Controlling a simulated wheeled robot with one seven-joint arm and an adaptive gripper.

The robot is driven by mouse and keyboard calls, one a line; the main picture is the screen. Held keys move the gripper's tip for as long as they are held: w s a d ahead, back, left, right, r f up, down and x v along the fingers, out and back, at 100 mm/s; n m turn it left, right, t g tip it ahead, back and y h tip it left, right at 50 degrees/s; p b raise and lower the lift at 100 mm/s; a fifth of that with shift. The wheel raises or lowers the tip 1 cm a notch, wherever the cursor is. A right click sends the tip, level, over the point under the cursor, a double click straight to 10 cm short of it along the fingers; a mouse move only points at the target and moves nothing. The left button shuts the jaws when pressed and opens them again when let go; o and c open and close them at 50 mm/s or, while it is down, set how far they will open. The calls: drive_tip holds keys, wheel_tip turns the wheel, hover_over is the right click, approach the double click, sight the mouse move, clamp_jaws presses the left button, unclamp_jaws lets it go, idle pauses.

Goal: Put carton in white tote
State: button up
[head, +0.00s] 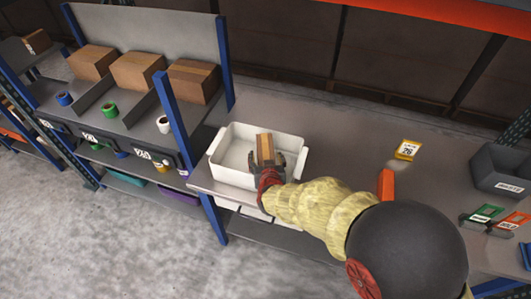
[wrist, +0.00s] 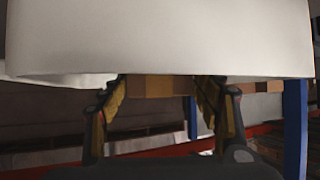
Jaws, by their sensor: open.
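The white tote (head: 228,174) stands on the grey bench in the head view. The small brown carton (head: 264,147), with a lighter strip on top, shows within the tote's outline towards its right side. Whether it rests on the tote's floor cannot be seen. My gripper (head: 267,163) is open at the carton's near end, one finger on each side. In the wrist view, my gripper (wrist: 163,92) has its fingers apart, with part of the brown carton (wrist: 155,86) between them. A white wall, apparently the tote (wrist: 160,35), fills the top and hides the rest.
A shelf with several larger cardboard boxes (head: 137,70) and tape rolls is at the left. A blue post (head: 174,120) rises beside the tote.

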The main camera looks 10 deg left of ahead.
drive_tip(key=p+v, duration=0.2)
drive_tip(key=v, duration=0.6)
drive_tip(key=shift+s, duration=0.15)
drive_tip(key=shift+r, duration=0.15)
drive_tip(key=s+d+r+m+g, duration=0.1)
drive_tip(key=s+d+r+g, duration=0.15)
drive_tip(key=d+r, duration=1.2)
drive_tip(key=s+d+r+m+g+h, duration=0.1)
drive_tip(key=s+d+r+h, duration=0.1)
drive_tip(key=s+d, duration=0.6)
drive_tip(key=s+d+r+m+g+h, duration=0.1)
drive_tip(key=s+d+r, duration=0.3)
drive_tip(key=s+d, duration=0.4)
drive_tip(key=shift+s+d+r+m+g+h, duration=0.3)
drive_tip(key=shift+s+d+g+h, duration=0.1)
drive_tip(key=shift+s+g, duration=0.45)
